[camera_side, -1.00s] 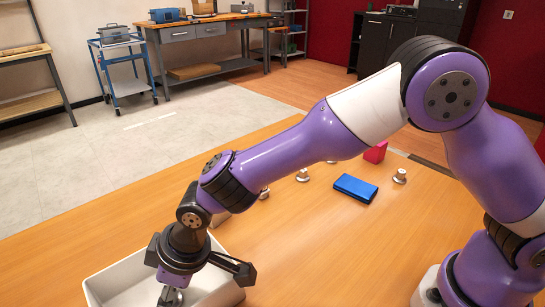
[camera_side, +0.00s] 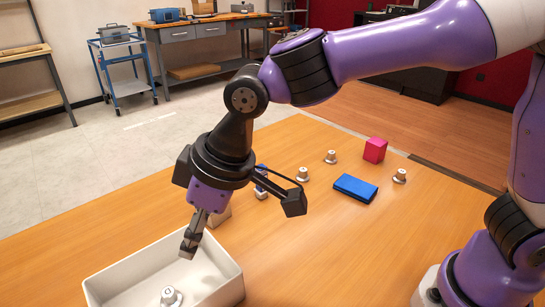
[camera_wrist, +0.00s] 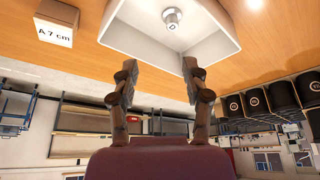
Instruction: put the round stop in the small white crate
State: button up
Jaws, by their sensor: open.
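A round stop (camera_side: 171,297), a small silver knob on a wider round base, stands upright on the floor of the small white crate (camera_side: 222,290). In the wrist view the stop (camera_wrist: 172,18) shows inside the crate (camera_wrist: 222,47), apart from the crate walls. My gripper (camera_side: 190,244) hangs above the crate, clear of the stop. In the wrist view my gripper (camera_wrist: 158,70) has its two fingers well apart, with nothing between them. The crate's near edge is cut off by the side view's bottom edge.
Similar silver knobs (camera_side: 303,174) stand on the wooden table. A blue flat block (camera_side: 355,187) and a pink block (camera_side: 375,150) lie farther right. A block (camera_side: 219,215) stands just behind the crate; the wrist view shows a block marked "A 7 cm" (camera_wrist: 55,22).

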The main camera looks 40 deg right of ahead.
jog(key=s+d+r+m+t+h, duration=0.1)
jog(key=d+r+m, duration=0.1)
jog(key=d, duration=0.6)
jog(key=s+d+r+m, duration=0.2)
jog(key=d+r, duration=0.1)
jog(key=d, duration=0.5)
jog(key=s+d+f+m+t+h, duration=0.1)
jog(key=s+d+m+h, duration=0.1)
jog(key=s+d+m, duration=0.2)
jog(key=s+d, duration=0.3)
jog(key=d, duration=0.2)
jog(key=shift+f, duration=0.4)
